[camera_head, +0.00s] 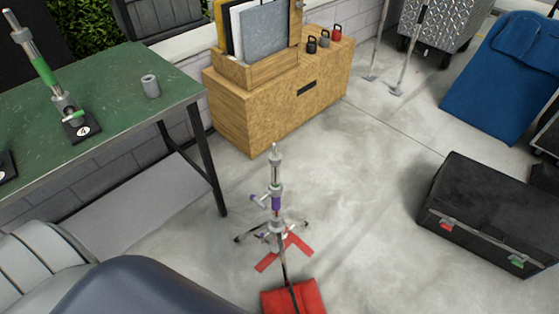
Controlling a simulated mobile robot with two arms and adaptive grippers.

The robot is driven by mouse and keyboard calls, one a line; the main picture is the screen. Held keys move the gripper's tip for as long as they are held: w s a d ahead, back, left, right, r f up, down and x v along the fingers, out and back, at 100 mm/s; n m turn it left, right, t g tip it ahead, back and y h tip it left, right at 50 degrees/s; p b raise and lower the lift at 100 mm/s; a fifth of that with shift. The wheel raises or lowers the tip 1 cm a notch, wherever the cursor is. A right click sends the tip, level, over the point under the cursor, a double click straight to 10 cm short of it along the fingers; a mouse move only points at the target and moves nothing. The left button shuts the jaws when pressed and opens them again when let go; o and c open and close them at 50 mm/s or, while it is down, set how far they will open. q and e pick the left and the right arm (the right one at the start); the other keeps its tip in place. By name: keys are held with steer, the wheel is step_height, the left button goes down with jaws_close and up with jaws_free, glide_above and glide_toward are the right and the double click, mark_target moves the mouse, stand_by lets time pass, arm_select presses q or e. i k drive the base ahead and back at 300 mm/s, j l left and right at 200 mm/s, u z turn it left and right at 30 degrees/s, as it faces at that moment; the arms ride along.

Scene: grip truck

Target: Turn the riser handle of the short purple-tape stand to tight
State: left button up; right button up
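The short stand with purple tape (276,202) stands upright on the concrete floor, near the middle of the view. A small side handle with a pale purple end (257,198) sticks out to the left at the height of the tape. Another pale handle or knob (263,235) shows lower on the stand. How tight either handle is cannot be told. The stand's dark legs spread over red floor marking (296,243). Neither of my grippers is in view.
A red sandbag (293,298) lies before the stand. A green workbench (110,85) at left bears a green-tape stand piece (44,70) and grey cup (150,86). A wooden cabinet (270,105) stands behind, a black case (490,205) right. Open floor lies between stand and case.

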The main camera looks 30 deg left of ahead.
mark_target(259, 201)
steer(key=u, duration=1.05)
